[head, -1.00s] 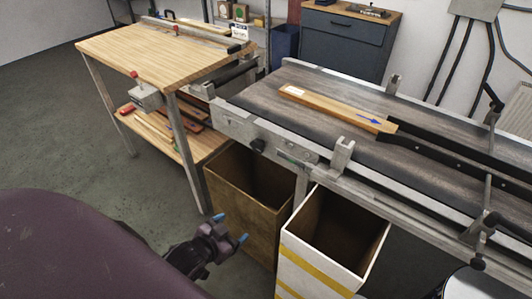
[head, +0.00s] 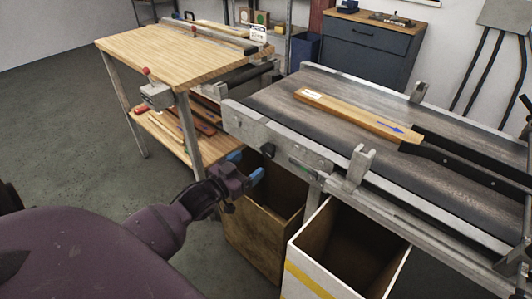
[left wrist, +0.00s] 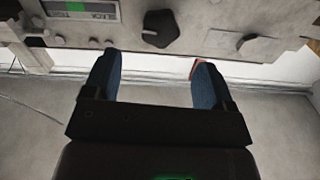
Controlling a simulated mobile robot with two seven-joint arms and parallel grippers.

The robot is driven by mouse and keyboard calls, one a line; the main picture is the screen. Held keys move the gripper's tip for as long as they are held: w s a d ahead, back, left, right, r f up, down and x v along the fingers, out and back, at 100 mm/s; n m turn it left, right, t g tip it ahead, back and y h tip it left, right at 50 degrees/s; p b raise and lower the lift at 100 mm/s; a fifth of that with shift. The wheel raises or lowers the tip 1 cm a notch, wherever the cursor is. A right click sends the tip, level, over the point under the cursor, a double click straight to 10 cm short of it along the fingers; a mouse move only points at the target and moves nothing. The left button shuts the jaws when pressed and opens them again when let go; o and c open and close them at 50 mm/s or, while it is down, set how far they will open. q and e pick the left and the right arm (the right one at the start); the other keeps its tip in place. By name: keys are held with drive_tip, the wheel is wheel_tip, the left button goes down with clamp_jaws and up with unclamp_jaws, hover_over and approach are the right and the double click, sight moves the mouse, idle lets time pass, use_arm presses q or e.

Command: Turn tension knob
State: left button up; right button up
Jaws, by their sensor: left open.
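A black knob (head: 268,150) sits on the side rail of the conveyor (head: 290,162), near its left end. In the left wrist view, a black knob (left wrist: 161,28) with a pointed outline is on a pale metal face, beyond the gap between my fingers. My left gripper (head: 246,166) is open and empty, its blue fingertips just below and left of the knob and apart from it. In the left wrist view, my gripper (left wrist: 154,70) spreads its two fingers on either side of the line to the knob. My right gripper is not in view.
A panel with a green display (left wrist: 75,7) is beside the knob. A brown bin (head: 245,239) and a white bin with a yellow stripe (head: 310,279) stand under the conveyor. A wooden board (head: 355,112) lies on the belt. A wooden workbench (head: 165,55) stands left.

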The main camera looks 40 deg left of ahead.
sight(266, 153)
use_arm(q)
drive_tip(key=w, duration=0.6)
drive_tip(key=shift+w+d+f+b, duration=0.15)
drive_tip(key=shift+d+b, duration=0.05)
drive_tip(key=shift+b, duration=0.2)
drive_tip(key=shift+w, duration=0.55)
drive_tip(key=shift+w+d, duration=0.1)
drive_tip(key=shift+w, duration=0.05)
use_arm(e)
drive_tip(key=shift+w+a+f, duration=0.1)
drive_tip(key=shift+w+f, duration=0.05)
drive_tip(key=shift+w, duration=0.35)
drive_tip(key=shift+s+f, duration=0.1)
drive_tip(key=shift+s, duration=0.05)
use_arm(q)
drive_tip(key=c, duration=0.9)
drive_tip(key=shift+r+m+p, duration=0.35)
drive_tip(key=shift+m+p, duration=0.15)
drive_tip(key=shift+m, duration=0.5)
drive_tip(key=shift+f+m+p, duration=0.1)
drive_tip(key=shift+m+p, duration=0.2)
drive_tip(key=shift+f, duration=0.15)
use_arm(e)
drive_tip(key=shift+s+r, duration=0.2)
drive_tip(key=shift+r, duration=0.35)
